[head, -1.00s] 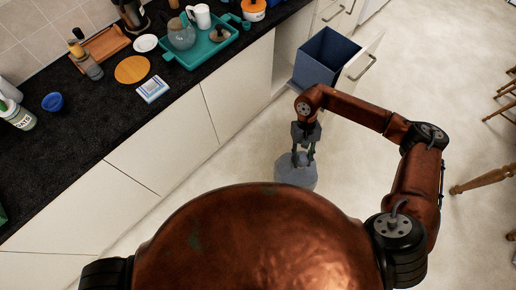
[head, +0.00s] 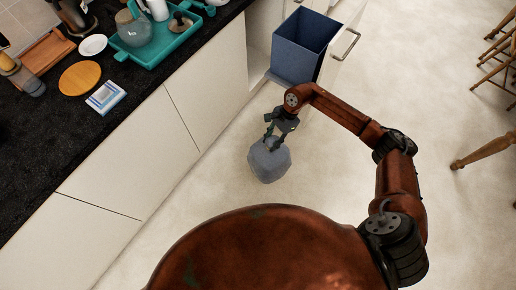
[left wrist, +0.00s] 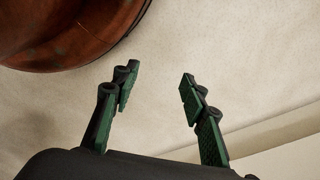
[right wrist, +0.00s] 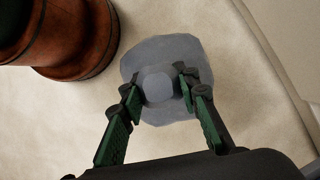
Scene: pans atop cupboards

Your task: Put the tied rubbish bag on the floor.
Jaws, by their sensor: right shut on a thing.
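The tied rubbish bag (head: 270,162) is a grey-blue, translucent lump below my right gripper (head: 272,140) in the head view, with pale floor around it. In the right wrist view the bag (right wrist: 150,55) lies between and beyond the fingers of my right gripper (right wrist: 158,84), which are closed in on its lighter top part. I cannot tell whether its underside touches the floor. My left gripper (left wrist: 158,82) shows only in the left wrist view, with its fingers wide apart and nothing between them.
An open blue bin (head: 304,45) stands in the pulled-out cupboard unit behind the bag. White cupboard fronts (head: 150,150) line the left. The dark worktop (head: 50,140) carries a teal tray (head: 160,45). Wooden chair legs (head: 484,150) stand at the right. Floor (head: 345,175) between is clear.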

